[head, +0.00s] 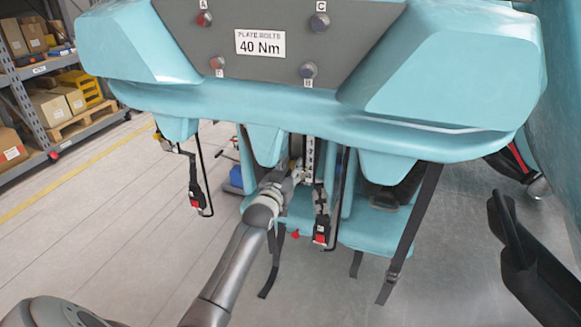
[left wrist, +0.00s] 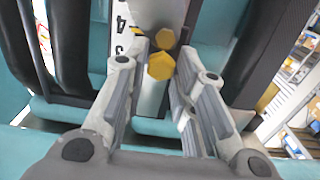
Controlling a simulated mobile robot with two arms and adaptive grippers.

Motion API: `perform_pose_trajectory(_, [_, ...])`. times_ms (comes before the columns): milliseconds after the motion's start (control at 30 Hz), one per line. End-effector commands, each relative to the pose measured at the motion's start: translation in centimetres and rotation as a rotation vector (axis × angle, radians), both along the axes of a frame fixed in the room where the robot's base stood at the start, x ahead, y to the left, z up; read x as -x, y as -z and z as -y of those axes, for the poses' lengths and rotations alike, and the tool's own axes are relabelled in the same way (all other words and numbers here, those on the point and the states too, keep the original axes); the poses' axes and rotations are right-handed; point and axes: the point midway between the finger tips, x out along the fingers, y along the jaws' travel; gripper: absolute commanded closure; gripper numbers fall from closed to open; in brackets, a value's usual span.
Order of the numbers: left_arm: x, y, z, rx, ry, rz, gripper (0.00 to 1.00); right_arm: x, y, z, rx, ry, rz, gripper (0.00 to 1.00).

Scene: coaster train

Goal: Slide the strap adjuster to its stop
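My left gripper (head: 295,172) reaches under the teal seat row in the head view, beside a numbered scale strip (head: 310,155). In the left wrist view its fingers (left wrist: 163,65) are apart. A yellow hexagonal piece (left wrist: 161,66) and a smaller one (left wrist: 164,38) behind it show between them, on a grey metal strip (left wrist: 150,98). The number scale (left wrist: 122,30) stands just left of them. My right gripper is not seen.
The teal seat body (head: 300,105) with a plate label (head: 260,43) overhangs the work area. Red-ended buckles (head: 321,232) and (head: 195,197) hang on wire loops.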

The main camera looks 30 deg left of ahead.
Motion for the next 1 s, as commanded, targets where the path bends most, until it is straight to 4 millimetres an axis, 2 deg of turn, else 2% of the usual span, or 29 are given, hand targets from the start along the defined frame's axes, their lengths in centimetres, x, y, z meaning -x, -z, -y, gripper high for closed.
perform_pose_trajectory(33, [0.0, -0.1, 0.0, 0.000, 0.000, 0.002, 0.65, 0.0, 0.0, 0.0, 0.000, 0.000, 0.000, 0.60])
perform_pose_trajectory(100, [0.0, -0.1, 0.0, 0.000, 0.000, 0.002, 0.56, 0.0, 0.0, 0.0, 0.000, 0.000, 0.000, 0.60])
perform_pose_trajectory(133, [0.0, -0.1, 0.0, 0.000, 0.000, 0.002, 0.55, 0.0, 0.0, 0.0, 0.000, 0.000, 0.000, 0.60])
perform_pose_trajectory(433, [0.0, -0.2, 0.0, -0.001, 0.000, 0.003, 0.55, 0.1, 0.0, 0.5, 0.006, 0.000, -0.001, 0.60])
perform_pose_trajectory(567, [0.7, -0.1, 0.2, 0.000, 0.000, 0.002, 0.55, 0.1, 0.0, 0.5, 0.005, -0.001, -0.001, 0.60])
perform_pose_trajectory(767, [3.2, -0.1, 0.7, 0.000, 0.000, 0.002, 0.55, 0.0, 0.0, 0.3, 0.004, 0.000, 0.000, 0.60])
perform_pose_trajectory(1000, [7.4, 0.0, 1.7, 0.000, 0.000, 0.001, 0.55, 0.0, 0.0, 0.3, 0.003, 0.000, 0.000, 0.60])
